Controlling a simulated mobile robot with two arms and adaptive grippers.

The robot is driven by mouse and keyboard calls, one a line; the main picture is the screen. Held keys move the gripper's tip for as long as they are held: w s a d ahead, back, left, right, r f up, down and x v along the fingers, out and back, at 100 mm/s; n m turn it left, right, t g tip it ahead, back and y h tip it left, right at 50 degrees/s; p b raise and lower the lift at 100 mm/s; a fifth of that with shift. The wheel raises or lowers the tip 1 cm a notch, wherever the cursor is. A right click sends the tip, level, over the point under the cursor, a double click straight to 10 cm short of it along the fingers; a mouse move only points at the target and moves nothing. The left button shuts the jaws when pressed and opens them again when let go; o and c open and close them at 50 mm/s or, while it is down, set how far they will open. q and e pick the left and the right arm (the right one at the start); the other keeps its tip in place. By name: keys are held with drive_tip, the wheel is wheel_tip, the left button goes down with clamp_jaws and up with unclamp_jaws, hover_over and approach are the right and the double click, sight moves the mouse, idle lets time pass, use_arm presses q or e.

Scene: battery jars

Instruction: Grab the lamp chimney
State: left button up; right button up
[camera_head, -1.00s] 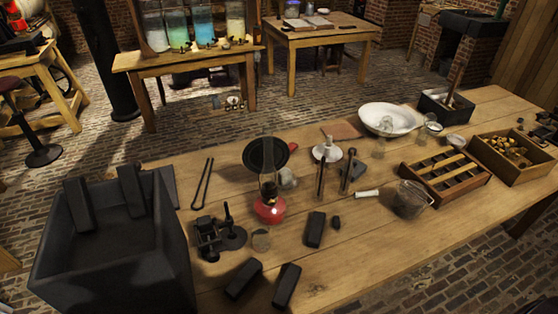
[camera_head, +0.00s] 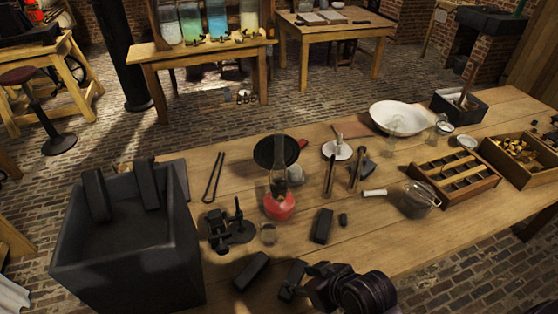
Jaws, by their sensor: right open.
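The lamp chimney (camera_head: 278,168) is a clear glass tube standing upright on a lamp with a red base (camera_head: 279,207), mid-table left of centre. Its outline is faint against a dark round pan (camera_head: 268,150) behind it. My right gripper (camera_head: 312,282) is open at the bottom edge of the view, well in front of the lamp and apart from it. It overlaps a dark block (camera_head: 290,282) in the picture; I cannot tell whether they touch. My left gripper is not in view.
A small glass (camera_head: 268,235) and a black stand (camera_head: 239,226) are close to the lamp. A dark block (camera_head: 322,226) and glass pot (camera_head: 418,200) lie to its right. A large black box (camera_head: 130,262) fills the left end.

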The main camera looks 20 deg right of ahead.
drive_tip(key=w+r+t+y, duration=0.2)
drive_tip(key=w+r+t, duration=0.45)
drive_tip(key=w, duration=0.75)
drive_tip(key=m+t+h, duration=0.2)
drive_tip(key=t, duration=0.2)
approach(281, 153)
drive_tip(key=w, duration=0.4)
drive_tip(key=shift+w+a+r+p, duration=0.15)
drive_tip(key=shift+w+p, duration=0.2)
drive_tip(key=shift+w, duration=0.5)
drive_tip(key=w, duration=0.3)
drive_tip(key=w+a+p, duration=0.1)
drive_tip(key=shift+w+f, duration=0.3)
drive_tip(key=shift+f, duration=0.05)
drive_tip(key=shift+w+a+f, duration=0.1)
drive_tip(key=shift+w+a, duration=0.05)
drive_tip(key=shift+w, duration=0.4)
drive_tip(key=shift+c, duration=0.6)
clamp_jaws()
